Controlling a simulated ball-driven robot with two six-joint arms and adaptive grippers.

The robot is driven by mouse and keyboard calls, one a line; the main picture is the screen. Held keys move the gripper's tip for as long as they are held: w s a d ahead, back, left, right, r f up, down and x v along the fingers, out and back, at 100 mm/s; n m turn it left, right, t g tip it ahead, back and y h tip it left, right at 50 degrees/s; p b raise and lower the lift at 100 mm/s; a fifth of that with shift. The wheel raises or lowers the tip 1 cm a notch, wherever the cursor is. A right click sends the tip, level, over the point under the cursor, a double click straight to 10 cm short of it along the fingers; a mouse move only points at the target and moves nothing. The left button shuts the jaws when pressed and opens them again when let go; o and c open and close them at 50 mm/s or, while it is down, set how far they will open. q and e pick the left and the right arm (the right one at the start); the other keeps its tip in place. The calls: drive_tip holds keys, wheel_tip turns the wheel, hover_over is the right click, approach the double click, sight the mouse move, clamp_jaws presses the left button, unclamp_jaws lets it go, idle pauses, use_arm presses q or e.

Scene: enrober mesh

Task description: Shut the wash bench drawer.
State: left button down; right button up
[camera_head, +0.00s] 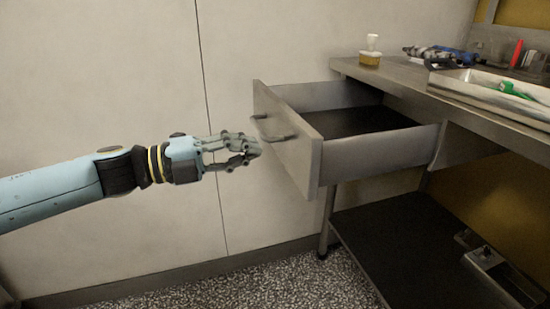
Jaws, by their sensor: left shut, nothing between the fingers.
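The wash bench drawer (379,148) is pulled well out from under the bench top, and its dark inside looks empty. Its grey front panel (293,158) faces left and carries a dark bar handle (273,130). My left gripper (258,150) comes in from the left, shut and empty. Its fingertips are close to the drawer front, just below the handle. I cannot tell whether they touch the panel. My right gripper is not in view.
The wash bench top (405,80) bears a brush with a yellow base (370,56), tools (440,54) and a white basin (490,95) holding something green. A dark lower shelf (410,250) lies below. The speckled floor (260,285) in front is clear.

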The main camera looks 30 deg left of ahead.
sight(289, 144)
use_arm(q)
drive_tip(key=x, duration=0.4)
drive_tip(key=shift+d, duration=0.1)
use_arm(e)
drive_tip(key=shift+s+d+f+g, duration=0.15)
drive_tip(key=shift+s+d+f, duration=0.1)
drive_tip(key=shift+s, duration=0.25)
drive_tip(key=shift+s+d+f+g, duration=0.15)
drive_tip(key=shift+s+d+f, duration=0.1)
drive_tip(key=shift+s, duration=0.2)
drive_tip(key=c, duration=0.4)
use_arm(q)
drive_tip(key=shift+w+d, duration=0.3)
drive_tip(key=shift+w, duration=0.15)
drive_tip(key=shift+d, duration=0.1)
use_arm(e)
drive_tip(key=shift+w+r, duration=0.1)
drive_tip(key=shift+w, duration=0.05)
use_arm(q)
drive_tip(key=shift+w, duration=0.1)
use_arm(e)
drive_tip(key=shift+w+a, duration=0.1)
